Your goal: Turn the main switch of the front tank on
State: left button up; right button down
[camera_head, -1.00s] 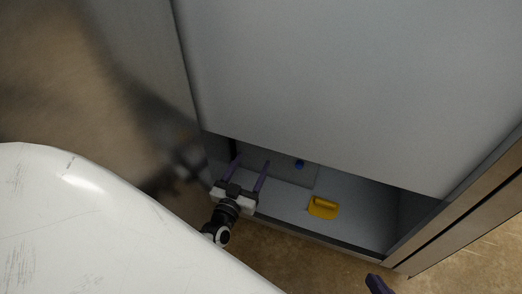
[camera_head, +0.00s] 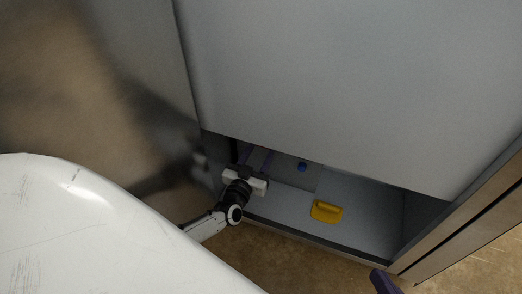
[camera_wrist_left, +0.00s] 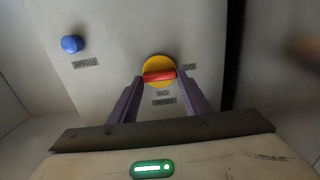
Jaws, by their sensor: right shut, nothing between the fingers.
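The main switch (camera_wrist_left: 159,73), a red bar handle on a round yellow plate, sits on a light panel in the left wrist view. Its bar lies nearly horizontal. My left gripper (camera_wrist_left: 162,82) is open, with one purple finger at each end of the red bar; I cannot tell if they touch it. In the head view my left gripper (camera_head: 257,160) reaches into the low opening of the grey tank (camera_head: 340,80), and the switch is hidden there. Only a purple tip of my right gripper (camera_head: 383,282) shows at the bottom edge; it is shut and empty.
A blue knob (camera_wrist_left: 72,43) is on the same panel, left of the switch; it also shows in the head view (camera_head: 302,167). A yellow block-like object (camera_head: 326,211) is on the compartment floor. The tank's lower edge overhangs the opening.

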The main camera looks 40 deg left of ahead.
pick_arm(q)
jog(key=shift+n, duration=0.5)
jog(key=shift+c, duration=0.4)
jog(key=n, duration=1.6)
jog(key=shift+s+a+f+n, duration=0.1)
jog(key=shift+a+f+n, duration=0.05)
jog(key=shift+f+n, duration=0.2)
jog(key=shift+n, duration=0.25)
jog(key=o, duration=1)
jog(key=shift+r, duration=0.1)
jog(key=shift+o, duration=0.2)
